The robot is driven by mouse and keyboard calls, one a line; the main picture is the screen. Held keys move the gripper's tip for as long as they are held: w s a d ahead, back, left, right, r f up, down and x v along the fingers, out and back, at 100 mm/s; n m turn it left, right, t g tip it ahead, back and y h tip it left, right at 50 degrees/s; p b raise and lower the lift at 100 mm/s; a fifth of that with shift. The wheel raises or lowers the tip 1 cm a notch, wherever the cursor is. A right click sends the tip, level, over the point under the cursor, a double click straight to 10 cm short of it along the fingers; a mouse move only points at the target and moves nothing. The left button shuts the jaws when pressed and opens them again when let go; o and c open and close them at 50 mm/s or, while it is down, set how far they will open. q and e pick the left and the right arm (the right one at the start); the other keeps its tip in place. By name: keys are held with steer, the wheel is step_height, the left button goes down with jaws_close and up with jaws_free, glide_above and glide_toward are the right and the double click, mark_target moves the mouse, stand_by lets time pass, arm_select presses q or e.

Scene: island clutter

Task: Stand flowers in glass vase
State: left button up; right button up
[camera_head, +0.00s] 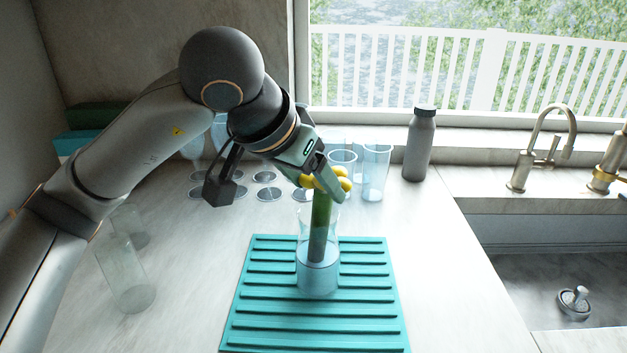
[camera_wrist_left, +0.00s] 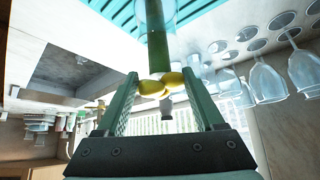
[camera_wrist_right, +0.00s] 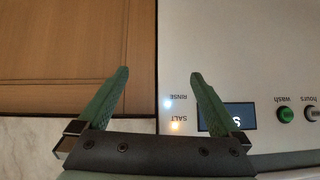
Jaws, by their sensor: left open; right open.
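The glass vase (camera_head: 318,272) stands upright on the teal ribbed mat (camera_head: 256,262). The flowers, with yellow heads (camera_head: 341,172) and a thick green stem (camera_head: 320,215), stand nearly upright with the stem inside the vase. My left gripper (camera_head: 322,178) is at the flower heads above the vase. In the left wrist view the yellow heads (camera_wrist_left: 166,82) lie between the spread fingers, which look apart from them. My right gripper (camera_wrist_right: 158,75) is open and empty in its wrist view, before an appliance panel. It does not show in the head view.
Several clear glasses (camera_head: 375,172) and a grey bottle (camera_head: 420,145) stand behind the mat. Another clear glass (camera_head: 125,275) stands left of the mat. A sink with a tap (camera_head: 540,145) is at the right. The counter right of the mat is clear.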

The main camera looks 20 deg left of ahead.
arm_select(q)
steer(key=p+v, duration=0.6)
steer(key=v, duration=0.6)
steer(key=shift+r, duration=0.2)
arm_select(e)
steer(key=shift+h, duration=0.3)
steer(key=r, duration=0.1)
steer(key=d+r, duration=0.1)
steer(key=r, duration=0.1)
steer(key=s+d+r, duration=0.1)
steer(key=shift+r, duration=0.3)
arm_select(q)
steer(key=shift+s+a, duration=0.1)
steer(key=shift+s, duration=0.05)
